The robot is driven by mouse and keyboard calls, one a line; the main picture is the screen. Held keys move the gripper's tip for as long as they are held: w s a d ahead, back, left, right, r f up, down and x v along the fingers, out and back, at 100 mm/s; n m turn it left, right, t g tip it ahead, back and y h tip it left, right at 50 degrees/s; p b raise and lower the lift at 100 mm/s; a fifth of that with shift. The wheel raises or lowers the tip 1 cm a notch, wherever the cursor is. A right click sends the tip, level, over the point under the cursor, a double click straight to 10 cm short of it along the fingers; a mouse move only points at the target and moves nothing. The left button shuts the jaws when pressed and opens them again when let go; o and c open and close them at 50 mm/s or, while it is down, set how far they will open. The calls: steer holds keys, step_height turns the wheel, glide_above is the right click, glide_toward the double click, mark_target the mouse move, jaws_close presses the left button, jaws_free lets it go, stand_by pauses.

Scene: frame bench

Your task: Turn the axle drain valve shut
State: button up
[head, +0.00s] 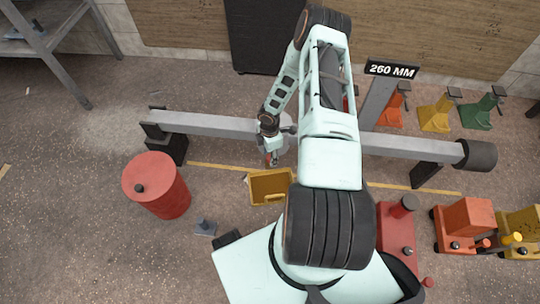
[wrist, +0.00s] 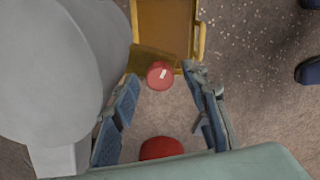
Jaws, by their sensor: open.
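A red round knob with a white mark (wrist: 160,75), which looks like the drain valve's handle, shows between my fingertips in the wrist view. Its depth relative to the tips is hard to judge, and no contact shows. My gripper (wrist: 163,88) is open, one finger on each side of the knob. In the head view my gripper (head: 271,158) points down beside the axle beam (head: 215,124). A large grey rounded housing (wrist: 55,70) fills the left of the wrist view. Most of it is hidden by my arm in the head view.
A yellow tray (wrist: 168,25) lies on the floor beyond the knob, also in the head view (head: 253,187). A second red rounded shape (wrist: 160,148) is partly hidden at the wrist view's bottom. A red drum (head: 165,195) stands left. Stands and jacks are at right.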

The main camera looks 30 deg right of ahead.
steer(key=shift+c, duration=0.6)
jaws_close()
steer(key=shift+m, duration=0.3)
steer(key=m+b, duration=0.2)
steer(key=m, duration=0.1)
steer(key=shift+f+m, duration=0.1)
steer(key=shift+m, duration=0.2)
steer(key=m+b, duration=0.1)
steer(key=m, duration=0.3)
steer(key=shift+m, duration=0.3)
steer(key=m+b, duration=0.1)
steer(key=m, duration=0.2)
steer(key=shift+m+b, duration=0.4)
steer(key=shift+m, duration=1.8)
